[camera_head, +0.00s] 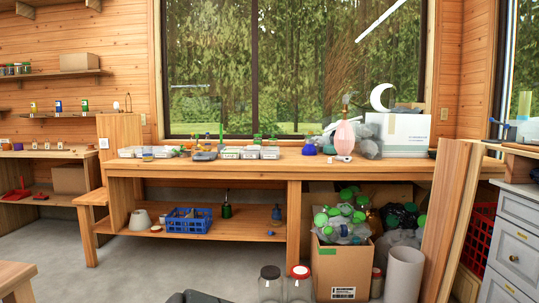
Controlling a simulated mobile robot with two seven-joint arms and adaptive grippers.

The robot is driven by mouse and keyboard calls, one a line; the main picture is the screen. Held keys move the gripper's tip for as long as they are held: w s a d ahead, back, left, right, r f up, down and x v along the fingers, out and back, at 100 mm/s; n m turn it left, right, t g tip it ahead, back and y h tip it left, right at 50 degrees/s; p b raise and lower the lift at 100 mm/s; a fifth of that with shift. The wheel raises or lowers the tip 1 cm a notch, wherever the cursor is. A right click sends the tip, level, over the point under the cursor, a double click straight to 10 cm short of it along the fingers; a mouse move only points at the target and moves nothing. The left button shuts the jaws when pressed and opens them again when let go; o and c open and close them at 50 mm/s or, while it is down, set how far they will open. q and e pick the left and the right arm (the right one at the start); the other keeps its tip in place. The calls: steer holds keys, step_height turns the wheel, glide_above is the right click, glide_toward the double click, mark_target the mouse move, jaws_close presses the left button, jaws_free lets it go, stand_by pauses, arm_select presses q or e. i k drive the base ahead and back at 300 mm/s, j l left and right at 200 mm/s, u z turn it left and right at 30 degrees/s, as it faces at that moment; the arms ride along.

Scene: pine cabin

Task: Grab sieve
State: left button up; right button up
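I cannot make out a sieve for certain in the head view. The long wooden workbench (260,169) under the window holds many small items, too small to tell apart. Neither of my grippers is in view.
On the bench stand several clear tubs (250,153), a pink bottle-shaped object (344,138) and a white box (405,134). Its lower shelf holds a blue crate (188,225). A cardboard box (342,272) of bottles and a white cylinder (404,273) stand on the floor. Open floor lies front left.

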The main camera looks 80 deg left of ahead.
mark_target(181, 154)
steer(key=u, duration=3.2)
steer(key=i+z, duration=0.2)
steer(key=i, duration=0.75)
steer(key=i+j+z, duration=0.15)
steer(key=i, duration=0.8)
